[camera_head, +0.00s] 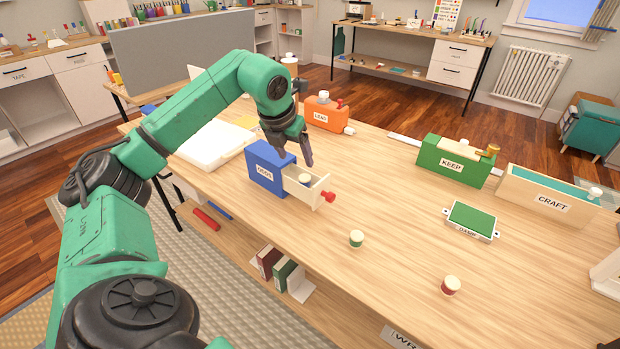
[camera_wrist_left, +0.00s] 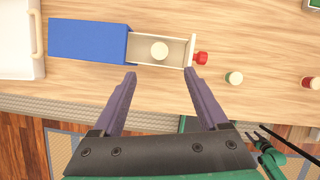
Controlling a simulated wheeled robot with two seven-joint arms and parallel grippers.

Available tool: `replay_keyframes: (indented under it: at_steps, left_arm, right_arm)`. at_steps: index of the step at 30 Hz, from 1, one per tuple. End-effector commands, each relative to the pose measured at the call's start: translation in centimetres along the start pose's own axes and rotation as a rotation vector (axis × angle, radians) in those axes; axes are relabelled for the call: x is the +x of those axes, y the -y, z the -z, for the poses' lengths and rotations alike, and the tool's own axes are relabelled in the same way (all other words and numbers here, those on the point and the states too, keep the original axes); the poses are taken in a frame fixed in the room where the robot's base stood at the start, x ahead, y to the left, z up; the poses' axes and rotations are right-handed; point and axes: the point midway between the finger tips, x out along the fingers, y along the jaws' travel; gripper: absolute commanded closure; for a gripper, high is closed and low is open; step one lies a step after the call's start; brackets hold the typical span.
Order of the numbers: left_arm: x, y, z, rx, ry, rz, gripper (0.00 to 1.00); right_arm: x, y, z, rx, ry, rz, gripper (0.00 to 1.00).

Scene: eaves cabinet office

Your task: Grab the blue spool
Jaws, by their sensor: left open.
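A spool with a cream top (camera_head: 305,179) stands in the pulled-out drawer (camera_head: 317,195) of a blue box (camera_head: 265,168). Its side looks dark and is mostly hidden by the drawer wall, so its colour is not clear. In the left wrist view the spool (camera_wrist_left: 159,50) shows from above inside the drawer. My left gripper (camera_head: 304,156) is open and empty, above and beside the drawer. In the left wrist view its fingers (camera_wrist_left: 160,74) are spread just below the drawer in the picture, apart from the spool.
A green spool (camera_head: 356,239) and a red spool (camera_head: 451,286) stand on the wooden table. A red knob (camera_head: 328,196) sticks out of the drawer front.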

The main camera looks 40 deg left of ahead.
Motion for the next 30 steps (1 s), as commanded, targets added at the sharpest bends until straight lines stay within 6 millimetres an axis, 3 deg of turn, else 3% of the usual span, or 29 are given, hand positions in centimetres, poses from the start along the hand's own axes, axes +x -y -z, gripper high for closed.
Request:
replay_keyframes:
  at_steps: [3, 5, 16, 23, 29, 30]
  left_arm:
    - [3.1, 0.1, 0.1, 0.002, -0.004, 0.003, 0.23]
    - [4.2, 0.1, 0.0, 0.001, -0.004, 0.003, 0.23]
    - [10.0, 0.1, -0.1, 0.003, -0.002, 0.006, 0.23]
    - [10.5, 0.0, -0.1, 0.004, 0.001, 0.005, 0.23]
    - [10.5, 0.0, -0.1, 0.004, 0.001, 0.005, 0.96]
    - [10.5, 0.0, -0.1, 0.004, 0.001, 0.005, 1.0]
  right_arm:
    - [-0.2, 0.4, -2.7, 0.001, 0.045, 0.006, 0.36]
    - [-0.4, 0.5, -3.3, 0.0, 0.054, 0.007, 0.36]
    - [-1.4, 0.1, -0.1, -0.001, 0.002, 0.001, 0.36]
    - [-1.4, 0.2, -0.7, -0.001, 0.013, 0.003, 0.36]
    - [-1.4, 0.2, -1.1, -0.001, 0.02, 0.004, 0.36]
    - [-1.4, 0.2, -1.1, -0.001, 0.02, 0.004, 0.36]
